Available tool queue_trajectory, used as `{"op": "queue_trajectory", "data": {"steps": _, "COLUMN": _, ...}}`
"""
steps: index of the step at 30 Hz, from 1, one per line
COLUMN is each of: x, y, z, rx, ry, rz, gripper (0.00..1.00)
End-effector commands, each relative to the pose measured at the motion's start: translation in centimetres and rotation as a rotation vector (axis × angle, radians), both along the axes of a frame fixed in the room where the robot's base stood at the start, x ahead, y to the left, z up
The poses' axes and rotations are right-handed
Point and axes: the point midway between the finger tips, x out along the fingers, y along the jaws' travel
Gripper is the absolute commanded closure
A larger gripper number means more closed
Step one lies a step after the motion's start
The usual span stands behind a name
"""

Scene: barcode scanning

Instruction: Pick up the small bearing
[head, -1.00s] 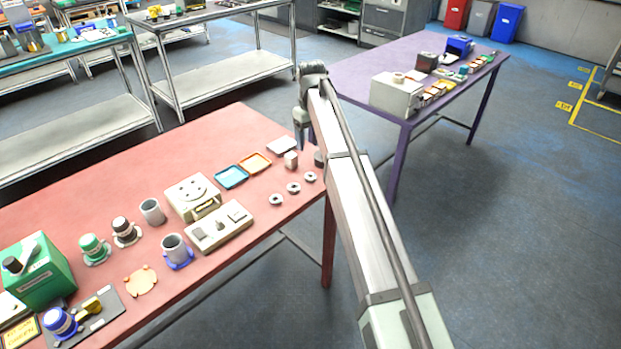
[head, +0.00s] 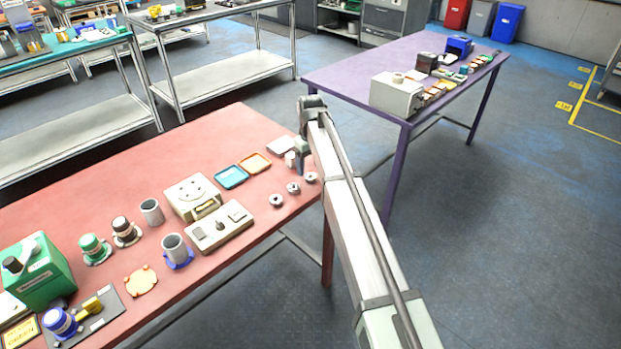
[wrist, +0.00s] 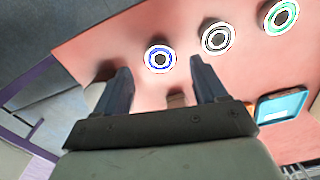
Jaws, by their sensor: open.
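Three ring-shaped bearings lie in a row on the red table. In the head view they are the left bearing (head: 276,200), the middle bearing (head: 293,188) and the right bearing (head: 311,177). The wrist view shows a blue-marked bearing (wrist: 159,58), a black-marked bearing (wrist: 217,38) and a green-marked bearing (wrist: 281,17). The blue-marked one looks slightly the smallest. My gripper (wrist: 160,70) is open and empty above the table. The blue-marked bearing appears between and just beyond its fingertips, apart from them. In the head view my gripper (head: 300,160) is beside the right bearing.
A small beige block (head: 289,159) stands close by my gripper. A blue tray (head: 231,177), an orange tray (head: 255,163) and a beige panel device (head: 219,227) lie left of the bearings. The red table's (head: 240,125) front edge is near the bearings.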

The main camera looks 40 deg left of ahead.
Motion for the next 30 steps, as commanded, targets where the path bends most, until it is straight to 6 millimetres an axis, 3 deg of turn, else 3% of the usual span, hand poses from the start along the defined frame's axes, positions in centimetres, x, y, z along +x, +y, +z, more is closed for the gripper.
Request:
{"op": "queue_trajectory", "data": {"steps": 7, "x": 0.0, "y": -0.1, "z": -3.2, "rx": -0.001, "ry": 0.000, "rz": -0.001, "gripper": 0.29}}
{"op": "queue_trajectory", "data": {"steps": 15, "x": 0.0, "y": -0.1, "z": -3.6, "rx": 0.001, "ry": 0.000, "rz": -0.001, "gripper": 0.29}}
{"op": "queue_trajectory", "data": {"steps": 30, "x": 0.0, "y": -0.1, "z": -3.6, "rx": 0.001, "ry": 0.000, "rz": -0.001, "gripper": 0.75}}
